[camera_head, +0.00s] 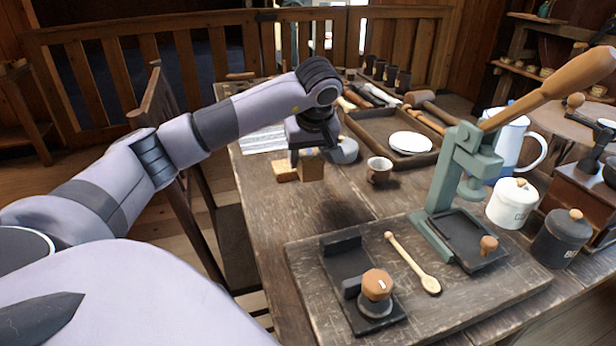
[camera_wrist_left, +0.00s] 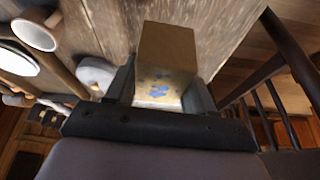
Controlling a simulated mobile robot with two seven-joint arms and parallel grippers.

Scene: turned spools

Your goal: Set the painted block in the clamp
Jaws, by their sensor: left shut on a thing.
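My left gripper (camera_head: 310,150) is shut on the painted block (camera_head: 312,167), over the far left part of the table. In the left wrist view the painted block (camera_wrist_left: 166,50) sits between the two fingers, with a plain brown face and a cream face with blue painted marks. The clamp (camera_head: 343,268) lies on the dark board at the front, a black base with an upright plate at its far end and a wooden knob at its near end. The space between its plates looks empty. My right gripper is not in view.
Light wooden pieces (camera_head: 285,171) lie beside the held block. A small cup (camera_head: 379,169), a tray (camera_head: 433,157) with a white plate, and a green lever press (camera_head: 460,180) stand to the right. A wooden spoon (camera_head: 412,262) lies beside the clamp. The table's left front is clear.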

